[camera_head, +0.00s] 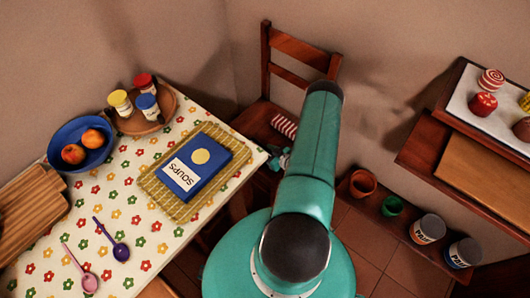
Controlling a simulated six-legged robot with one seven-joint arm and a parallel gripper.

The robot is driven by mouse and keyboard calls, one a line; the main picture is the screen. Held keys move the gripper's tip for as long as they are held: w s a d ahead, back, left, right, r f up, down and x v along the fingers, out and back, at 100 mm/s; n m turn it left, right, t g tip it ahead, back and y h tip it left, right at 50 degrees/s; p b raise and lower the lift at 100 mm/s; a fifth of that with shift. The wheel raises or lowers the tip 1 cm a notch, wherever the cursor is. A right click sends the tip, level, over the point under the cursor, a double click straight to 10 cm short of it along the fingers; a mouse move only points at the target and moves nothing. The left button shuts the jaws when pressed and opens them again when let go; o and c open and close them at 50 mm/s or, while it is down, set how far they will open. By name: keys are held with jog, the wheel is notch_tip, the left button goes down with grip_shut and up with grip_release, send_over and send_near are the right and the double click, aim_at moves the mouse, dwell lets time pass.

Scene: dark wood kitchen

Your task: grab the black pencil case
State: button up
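I cannot make out a black pencil case in this view. My teal arm rises from its round base at the bottom centre and hides part of the wooden chair (293,48) and the floor behind it. A small part of my gripper (278,160) shows at the left of the arm, over the chair seat and close to the table's right corner. Its fingers are too small and too covered to tell whether they are open or shut. A red and white striped thing (285,126) lies on the chair seat just above the gripper.
A flowered table (150,215) at left holds a blue book (195,168) on a yellow mat, a blue fruit bowl (60,138), a jar tray (126,124), cutting boards (30,205) and two spoons. At right are a shelf (425,150), pots and paint cans (428,229).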

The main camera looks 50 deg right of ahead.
notch_tip(320, 180, up, 9)
jog(key=shift+f, duration=0.15)
jog(key=shift+r, duration=0.65)
